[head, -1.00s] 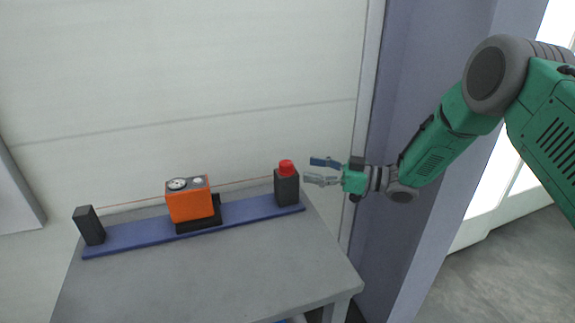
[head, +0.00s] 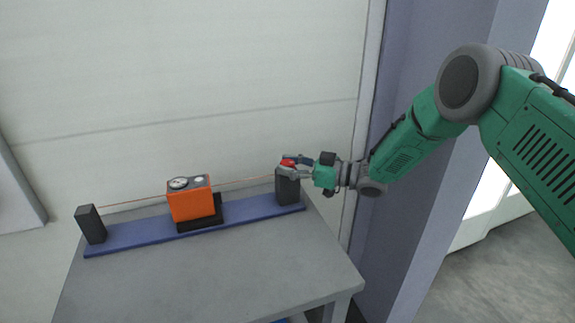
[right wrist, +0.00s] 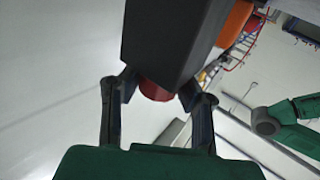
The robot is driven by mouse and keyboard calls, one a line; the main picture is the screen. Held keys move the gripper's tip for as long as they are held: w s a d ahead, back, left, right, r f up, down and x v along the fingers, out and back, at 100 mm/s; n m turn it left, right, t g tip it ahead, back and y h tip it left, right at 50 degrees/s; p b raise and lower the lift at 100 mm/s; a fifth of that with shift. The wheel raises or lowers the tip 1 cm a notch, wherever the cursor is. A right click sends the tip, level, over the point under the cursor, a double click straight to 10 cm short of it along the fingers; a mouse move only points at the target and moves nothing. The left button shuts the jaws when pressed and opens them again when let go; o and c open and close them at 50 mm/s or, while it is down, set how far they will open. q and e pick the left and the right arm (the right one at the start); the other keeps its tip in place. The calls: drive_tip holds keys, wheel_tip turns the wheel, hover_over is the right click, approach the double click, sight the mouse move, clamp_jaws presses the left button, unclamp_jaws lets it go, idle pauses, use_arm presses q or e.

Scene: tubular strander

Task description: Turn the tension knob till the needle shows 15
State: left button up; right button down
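The red tension knob (head: 288,162) sits on top of the black post (head: 287,190) at the right end of the blue rail. My right gripper (head: 291,165) is at the knob, with one finger on each side. In the right wrist view the knob (right wrist: 156,91) shows between the open fingers, with a small gap on either side. The orange gauge box (head: 190,203) stands mid-rail with a round white dial (head: 178,183) on top; its needle is too small to read. My left gripper is not in view.
The blue rail (head: 130,238) lies on a grey table (head: 215,275). A black post (head: 91,225) stands at its left end. A thin reddish wire (head: 135,203) runs between the posts past the box. The table front is clear; a pale wall is behind.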

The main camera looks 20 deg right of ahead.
drive_tip(key=shift+r+m+t+h, duration=0.2)
drive_tip(key=shift+m+t+h, duration=0.1)
drive_tip(key=shift+m+t, duration=0.1)
drive_tip(key=shift+w+m+t+h+p, duration=0.1)
drive_tip(key=shift+m+t+h+p, duration=0.35)
drive_tip(key=shift+m+t+h, duration=0.2)
drive_tip(key=shift+w+m+t+h, duration=0.1)
drive_tip(key=shift+m+t+h, duration=2.05)
drive_tip(key=shift+h, duration=0.7)
drive_tip(key=shift+m+h, duration=0.3)
drive_tip(key=c, duration=1.1)
unclamp_jaws()
drive_tip(key=shift+f, duration=0.1)
